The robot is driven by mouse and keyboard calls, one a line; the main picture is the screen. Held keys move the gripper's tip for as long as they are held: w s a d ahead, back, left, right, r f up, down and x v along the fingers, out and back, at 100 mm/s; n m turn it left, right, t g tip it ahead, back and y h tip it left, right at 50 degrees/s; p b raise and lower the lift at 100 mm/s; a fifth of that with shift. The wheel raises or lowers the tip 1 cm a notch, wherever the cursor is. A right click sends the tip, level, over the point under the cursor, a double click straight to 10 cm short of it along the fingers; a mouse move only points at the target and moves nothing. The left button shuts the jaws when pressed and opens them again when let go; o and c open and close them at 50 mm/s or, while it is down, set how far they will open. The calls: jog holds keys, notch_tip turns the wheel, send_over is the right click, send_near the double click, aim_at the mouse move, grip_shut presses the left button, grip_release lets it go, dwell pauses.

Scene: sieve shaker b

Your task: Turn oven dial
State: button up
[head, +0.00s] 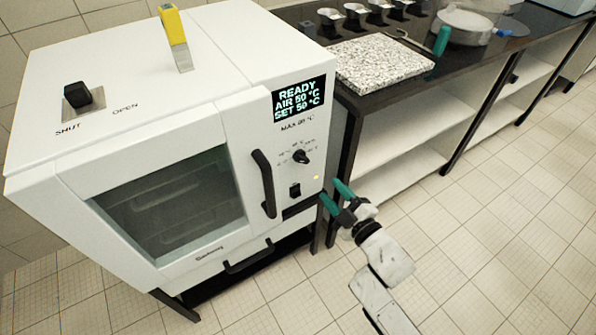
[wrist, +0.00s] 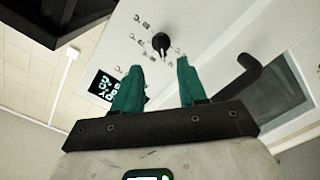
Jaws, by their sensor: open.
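The white oven (head: 165,130) stands at the left in the head view. Its small black dial (head: 300,156) sits on the front panel under the display, ringed by temperature marks. The dial also shows in the wrist view (wrist: 161,42), beyond my fingertips and a little above the gap between them. My gripper (head: 336,195) has green fingers and is open and empty, below and to the right of the dial in the head view. The fingers (wrist: 158,82) stand apart in the wrist view, and nothing is between them. They appear clear of the dial.
The display (head: 298,98) reads READY, AIR 50 °C, SET 50 °C. A black door handle (head: 264,183) is left of the dial, and a black switch (head: 295,190) is below it. A dark bench with a speckled slab (head: 380,62) stands right of the oven. Open floor lies in front.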

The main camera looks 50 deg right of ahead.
aim_at(306, 162)
jog(key=shift+t, duration=0.3)
jog(key=x, duration=0.7)
jog(key=p+x, duration=0.1)
jog(key=x, duration=0.3)
jog(key=shift+a, duration=0.25)
grip_shut()
